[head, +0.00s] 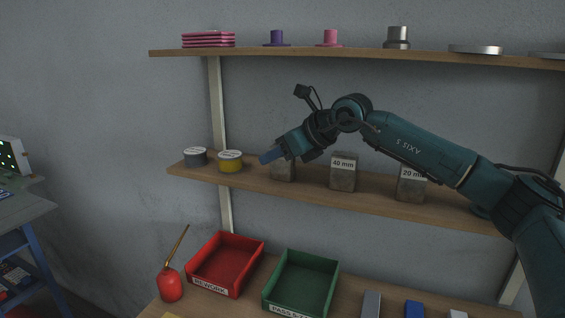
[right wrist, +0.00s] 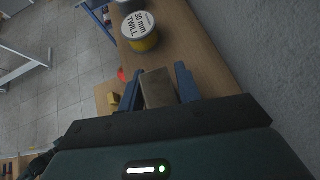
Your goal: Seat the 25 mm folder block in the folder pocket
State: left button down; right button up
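Three grey-brown blocks stand on the middle shelf in the head view. The middle one (head: 343,173) is labelled 40 mm, and the right one (head: 411,184) reads 20 mm, partly covered by my arm. The left block (head: 284,172) is partly behind my right gripper (head: 270,155), and its label is hidden. In the right wrist view a block (right wrist: 158,88) shows between the two blue fingers of my right gripper (right wrist: 157,84). The fingers are spread, with a gap visible on the left side. My left gripper and the folder pocket are not recognisable in view.
A yellow tin (head: 230,162) and a grey tin (head: 195,157) stand left of the gripper on the shelf (head: 315,190). An upper shelf (head: 360,54) holds pink plates and several small parts. Below are a red tray (head: 225,265), a green tray (head: 301,285) and a red oil can (head: 170,285).

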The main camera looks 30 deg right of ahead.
grip_shut()
jog(key=shift+r, duration=0.1)
